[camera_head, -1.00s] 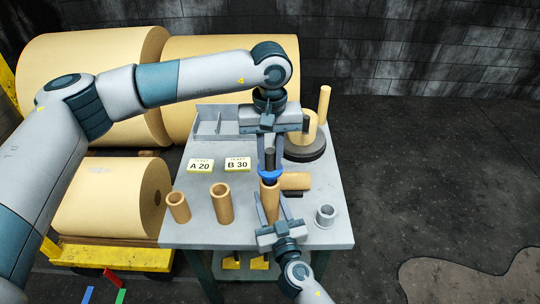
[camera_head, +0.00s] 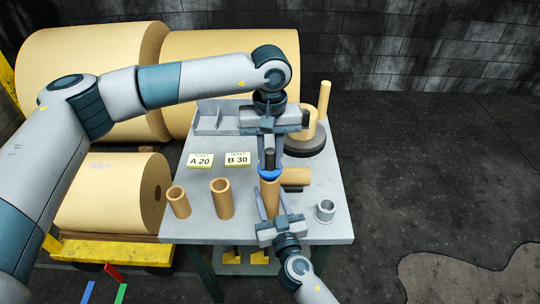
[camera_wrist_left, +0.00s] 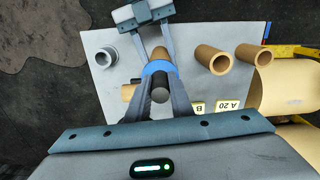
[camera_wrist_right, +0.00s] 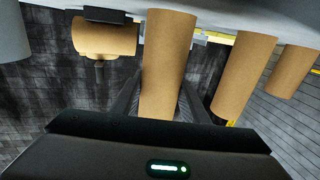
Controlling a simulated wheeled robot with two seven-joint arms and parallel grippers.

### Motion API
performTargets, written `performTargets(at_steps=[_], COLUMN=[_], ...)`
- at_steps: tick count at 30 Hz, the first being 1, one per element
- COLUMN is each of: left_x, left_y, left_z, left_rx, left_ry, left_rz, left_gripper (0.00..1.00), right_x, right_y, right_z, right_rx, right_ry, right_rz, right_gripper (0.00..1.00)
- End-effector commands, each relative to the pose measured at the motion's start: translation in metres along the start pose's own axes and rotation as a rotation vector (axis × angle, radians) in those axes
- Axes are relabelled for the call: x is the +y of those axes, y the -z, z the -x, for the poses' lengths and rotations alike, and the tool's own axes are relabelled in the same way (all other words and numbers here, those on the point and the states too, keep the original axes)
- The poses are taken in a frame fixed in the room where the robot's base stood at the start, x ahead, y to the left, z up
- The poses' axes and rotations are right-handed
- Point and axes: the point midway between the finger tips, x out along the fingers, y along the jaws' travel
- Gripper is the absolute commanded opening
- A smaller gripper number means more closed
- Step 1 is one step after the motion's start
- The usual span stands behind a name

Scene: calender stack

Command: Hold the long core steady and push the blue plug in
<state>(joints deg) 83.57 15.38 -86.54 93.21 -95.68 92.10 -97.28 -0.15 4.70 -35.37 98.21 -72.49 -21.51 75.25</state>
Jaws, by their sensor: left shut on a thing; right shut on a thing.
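The long core (camera_head: 270,199) is a tan tube standing upright near the middle of the grey table's front part. My right gripper (camera_head: 275,221) is shut around its side; the right wrist view shows the core (camera_wrist_right: 168,60) between the fingers. The blue plug (camera_head: 269,174) sits at the core's top end, with a dark stub rising from it. My left gripper (camera_head: 269,161) reaches down from above and is shut on the plug. In the left wrist view the blue plug (camera_wrist_left: 158,68) is between the fingers, over the core. How deep the plug sits is hidden.
Two open tan tubes (camera_head: 178,202) (camera_head: 222,198) stand to the left. A tan roll (camera_head: 297,177) lies just right of the core. A grey ring-like cup (camera_head: 325,210) is at the right. Ticket cards (camera_head: 237,159) lie behind.

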Motion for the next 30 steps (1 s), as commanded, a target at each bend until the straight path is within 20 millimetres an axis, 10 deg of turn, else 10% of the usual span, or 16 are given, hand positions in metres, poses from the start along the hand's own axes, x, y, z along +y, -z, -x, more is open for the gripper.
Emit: performTargets(at_steps=[30], left_x=[0.000], left_y=[0.000], left_z=[-0.018], left_rx=[0.001], left_ry=[0.000], left_rz=[0.000], left_gripper=[0.00], right_x=[0.000], right_y=[0.000], right_z=[0.000], right_rx=[0.000], right_ry=[0.000], right_rz=[0.000], right_gripper=[0.17])
